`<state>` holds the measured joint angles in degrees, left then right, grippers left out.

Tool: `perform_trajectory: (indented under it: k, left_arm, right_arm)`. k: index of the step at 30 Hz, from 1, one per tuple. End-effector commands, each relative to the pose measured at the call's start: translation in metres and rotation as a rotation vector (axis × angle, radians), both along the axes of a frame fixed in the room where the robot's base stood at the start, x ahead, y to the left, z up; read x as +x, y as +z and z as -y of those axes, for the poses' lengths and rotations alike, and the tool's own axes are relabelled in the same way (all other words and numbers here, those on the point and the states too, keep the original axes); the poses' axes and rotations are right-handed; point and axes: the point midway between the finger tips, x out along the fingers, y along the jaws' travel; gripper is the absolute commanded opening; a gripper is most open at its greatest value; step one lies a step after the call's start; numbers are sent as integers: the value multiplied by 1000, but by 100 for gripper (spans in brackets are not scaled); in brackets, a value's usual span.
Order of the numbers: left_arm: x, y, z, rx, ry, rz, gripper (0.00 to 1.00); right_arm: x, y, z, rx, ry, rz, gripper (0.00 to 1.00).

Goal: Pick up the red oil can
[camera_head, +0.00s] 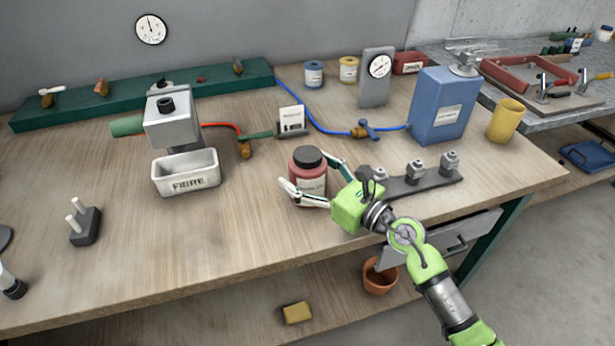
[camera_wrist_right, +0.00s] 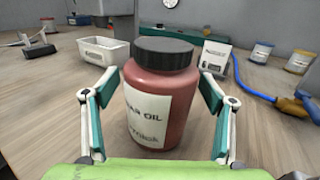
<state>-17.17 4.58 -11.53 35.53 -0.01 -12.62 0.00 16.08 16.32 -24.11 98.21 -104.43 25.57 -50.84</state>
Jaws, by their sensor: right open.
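The red oil can (camera_head: 309,181) is a dark red jar with a black lid and a pale label. It stands upright on the wooden workbench (camera_head: 250,235), near the front middle. In the right wrist view the can (camera_wrist_right: 162,100) fills the centre, with part of its label reading "OIL". My right gripper (camera_head: 305,182) is open, with one finger on each side of the can. The wrist view shows the fingers (camera_wrist_right: 158,118) around the can, with a gap visible on each side.
A tray marked FIBRE (camera_head: 186,176) stands to the left. A dark strip with several metal fittings (camera_head: 415,170) lies right of the can, close to my right wrist. A blue tank (camera_head: 441,106) and yellow cup (camera_head: 505,120) stand farther right.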

Motion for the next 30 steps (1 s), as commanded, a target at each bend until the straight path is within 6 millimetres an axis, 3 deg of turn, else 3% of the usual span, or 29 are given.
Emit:
perform_trajectory:
  k: [4, 10, 22, 29, 30]
  left_arm:
    - [1, 0, -1, 1, 0, 1, 14]
    - [1, 0, -1, 1, 0, 1, 14]
    - [1, 3, -1, 1, 1, 1, 14]
    - [1, 14, -1, 1, 1, 1, 14]
    - [1, 19, -1, 1, 1, 1, 14]
  right_arm:
    - [0, 0, 0, 0, 0, 0, 74]
    - [0, 0, 0, 1, 0, -1, 24]
    - [0, 8, 0, 4, 0, 2, 24]
    - [-1, 40, 0, 3, -1, 7, 24]
    - [-8, 46, 0, 4, 1, 5, 24]
